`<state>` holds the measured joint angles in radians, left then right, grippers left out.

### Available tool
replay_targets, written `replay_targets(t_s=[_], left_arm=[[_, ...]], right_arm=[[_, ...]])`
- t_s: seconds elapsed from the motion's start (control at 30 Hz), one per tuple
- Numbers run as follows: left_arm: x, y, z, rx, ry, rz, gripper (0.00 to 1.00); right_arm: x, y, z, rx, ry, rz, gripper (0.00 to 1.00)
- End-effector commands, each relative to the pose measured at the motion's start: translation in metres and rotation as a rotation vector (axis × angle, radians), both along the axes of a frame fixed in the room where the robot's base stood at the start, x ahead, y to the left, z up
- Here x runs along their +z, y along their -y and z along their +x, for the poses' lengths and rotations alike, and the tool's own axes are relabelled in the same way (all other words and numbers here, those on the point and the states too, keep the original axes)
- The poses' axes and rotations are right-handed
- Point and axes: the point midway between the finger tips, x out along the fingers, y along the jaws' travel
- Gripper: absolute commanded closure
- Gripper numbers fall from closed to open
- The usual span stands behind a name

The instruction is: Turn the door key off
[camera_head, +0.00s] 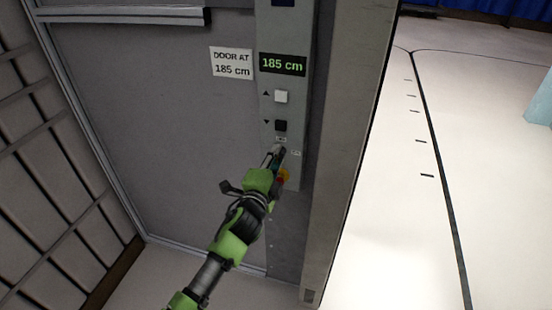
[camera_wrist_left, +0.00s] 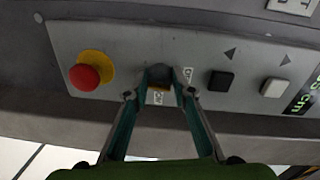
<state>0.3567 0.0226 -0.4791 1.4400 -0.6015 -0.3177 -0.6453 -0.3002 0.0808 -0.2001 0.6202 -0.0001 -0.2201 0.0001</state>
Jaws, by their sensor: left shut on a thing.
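My left gripper (camera_wrist_left: 158,82) is at the grey control panel (camera_wrist_left: 130,42), its fingers shut on the door key between them. The key (camera_wrist_left: 159,74) shows as a small dark piece between the fingertips in the left wrist view, mostly hidden by them. Small white labels sit beside it; which one the key points to I cannot tell. In the head view my left gripper (camera_head: 276,152) reaches the panel below the black button and covers the key. My right gripper is in neither view.
A red emergency button on a yellow base (camera_wrist_left: 88,72) is close beside the fingers. On the other side are a black button (camera_wrist_left: 221,81) and a white button (camera_wrist_left: 274,88). A display (camera_head: 283,64) reads 185 cm. A grey post (camera_head: 345,140) stands right of the panel; open floor lies beyond.

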Motion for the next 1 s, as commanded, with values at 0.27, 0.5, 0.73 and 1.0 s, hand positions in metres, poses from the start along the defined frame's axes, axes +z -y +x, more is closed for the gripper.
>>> replay_targets(t_s=[0.27, 0.5, 0.73, 1.0], left_arm=[[-0.0008, 0.0001, -0.0002, 0.0, -0.026, -0.095, 0.98], [-0.0008, 0.0002, -0.0002, -0.001, -0.032, -0.12, 0.98], [-0.0008, 0.0001, -0.0002, 0.0, -0.033, -0.122, 0.98], [-0.0008, 0.0, -0.0001, 0.0, -0.032, -0.12, 0.6]], right_arm=[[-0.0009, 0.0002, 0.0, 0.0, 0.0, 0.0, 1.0], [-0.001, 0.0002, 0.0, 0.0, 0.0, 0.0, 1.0], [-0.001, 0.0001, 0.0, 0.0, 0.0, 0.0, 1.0], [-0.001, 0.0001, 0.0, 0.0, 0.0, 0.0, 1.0]])
